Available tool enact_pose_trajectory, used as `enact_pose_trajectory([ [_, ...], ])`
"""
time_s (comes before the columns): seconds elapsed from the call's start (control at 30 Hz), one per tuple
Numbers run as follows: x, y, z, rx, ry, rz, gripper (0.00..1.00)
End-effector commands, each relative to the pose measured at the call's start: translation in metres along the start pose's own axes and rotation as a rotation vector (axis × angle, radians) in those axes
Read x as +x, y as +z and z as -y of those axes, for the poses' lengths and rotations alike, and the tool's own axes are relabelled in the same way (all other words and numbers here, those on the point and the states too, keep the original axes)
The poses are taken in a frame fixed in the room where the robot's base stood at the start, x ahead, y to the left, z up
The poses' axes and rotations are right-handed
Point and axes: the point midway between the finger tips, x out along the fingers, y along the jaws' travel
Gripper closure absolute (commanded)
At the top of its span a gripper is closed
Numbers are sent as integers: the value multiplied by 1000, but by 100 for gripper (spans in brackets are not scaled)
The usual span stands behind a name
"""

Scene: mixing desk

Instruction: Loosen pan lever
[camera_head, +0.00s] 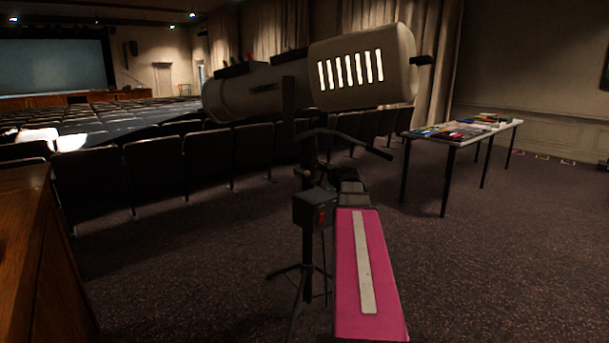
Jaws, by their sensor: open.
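A large cream followspot (362,66) with bright vent slots sits tilted on a dark yoke and stand (308,255). A small lever with a pale tip (303,172) sticks out at the left of the stand's neck, just below the yoke; it looks like the pan lever. My pink arm reaches up from the bottom to the right of the stand. My gripper (338,174) is at its dark far end, close to the right of the neck, and is open. The fingertips are dark and partly hidden, so I cannot tell whether they touch the lever.
A dark box with a red switch (318,213) is on the stand, left of my arm. A dark handle (378,152) juts right below the lamp. Seat rows (155,170) stand behind, a wooden cabinet (30,250) at left, a table (465,133) at right.

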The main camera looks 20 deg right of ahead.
Motion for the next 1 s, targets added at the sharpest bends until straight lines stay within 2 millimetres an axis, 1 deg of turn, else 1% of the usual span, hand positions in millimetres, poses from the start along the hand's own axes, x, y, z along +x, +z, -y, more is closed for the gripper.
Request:
enact_pose_trajectory([
  [0.03, -1, -1, 6, 14, -13, 0, 48],
  [0.07, -1, -2, 8, 20, -17, 1, 48],
  [0.17, 2, -2, 9, 24, -20, 2, 48],
  [0.27, 10, -2, 9, 23, -19, 2, 48],
  [0.37, 22, -2, 9, 22, -17, 2, 48],
  [0.7, 82, -2, 10, 20, -16, 2, 48],
  [0.8, 95, -2, 10, 20, -16, 2, 48],
  [0.9, 104, -2, 9, 20, -16, 1, 48],
  [1.0, 106, -1, 9, 20, -17, 1, 48],
])
